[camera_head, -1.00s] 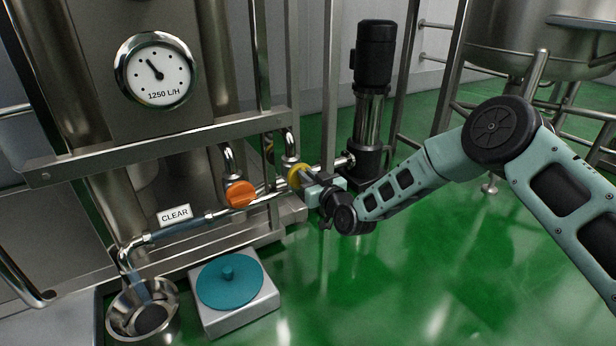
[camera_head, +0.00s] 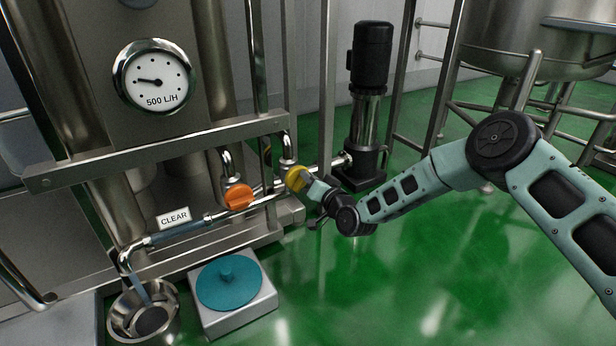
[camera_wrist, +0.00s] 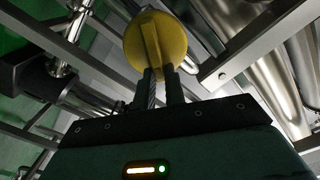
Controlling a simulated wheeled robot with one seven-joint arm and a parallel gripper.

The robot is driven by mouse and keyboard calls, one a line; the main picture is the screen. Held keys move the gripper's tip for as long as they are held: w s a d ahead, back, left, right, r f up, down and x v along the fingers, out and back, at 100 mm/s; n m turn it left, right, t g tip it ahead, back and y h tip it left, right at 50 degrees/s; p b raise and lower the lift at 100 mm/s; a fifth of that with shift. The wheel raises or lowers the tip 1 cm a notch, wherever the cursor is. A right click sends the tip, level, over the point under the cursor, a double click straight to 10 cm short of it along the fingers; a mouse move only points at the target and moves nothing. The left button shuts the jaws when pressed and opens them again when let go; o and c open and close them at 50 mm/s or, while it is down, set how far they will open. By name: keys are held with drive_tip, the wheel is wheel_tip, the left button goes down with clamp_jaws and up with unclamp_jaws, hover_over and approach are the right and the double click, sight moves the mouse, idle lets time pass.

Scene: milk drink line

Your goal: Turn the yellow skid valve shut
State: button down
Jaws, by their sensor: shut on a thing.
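The yellow skid valve (camera_head: 296,179) is a round knob on the horizontal pipe, right of the orange valve. In the wrist view it fills the top middle as a yellow disc (camera_wrist: 172,45) with a raised grip bar across it. My gripper (camera_head: 309,187) reaches it from the right. In the wrist view its two dark fingers (camera_wrist: 162,84) are shut on the grip bar. The dial gauge (camera_head: 154,77) reads "500 L/H" and its needle points left.
An orange valve (camera_head: 238,196) sits left of the yellow one. A "CLEAR" label (camera_head: 174,218) marks the sight tube above a steel bowl (camera_head: 169,321). A teal round plate (camera_head: 229,284) rests on a white base. A black pump (camera_head: 370,58) stands behind my gripper. Green floor lies open at right.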

drive_tip(key=m, duration=0.3)
drive_tip(key=f+m+b, duration=0.1)
drive_tip(key=m, duration=0.3)
drive_tip(key=d+f+m, duration=0.1)
drive_tip(key=m, duration=0.3)
drive_tip(key=shift+w+f+b, duration=0.15)
drive_tip(key=shift+w+b, duration=0.1)
drive_tip(key=shift+b, duration=0.05)
idle(0.4)
drive_tip(key=c, duration=1.5)
unclamp_jaws()
drive_tip(key=shift+o, duration=0.2)
drive_tip(key=p+v, duration=0.8)
drive_tip(key=v, duration=0.9)
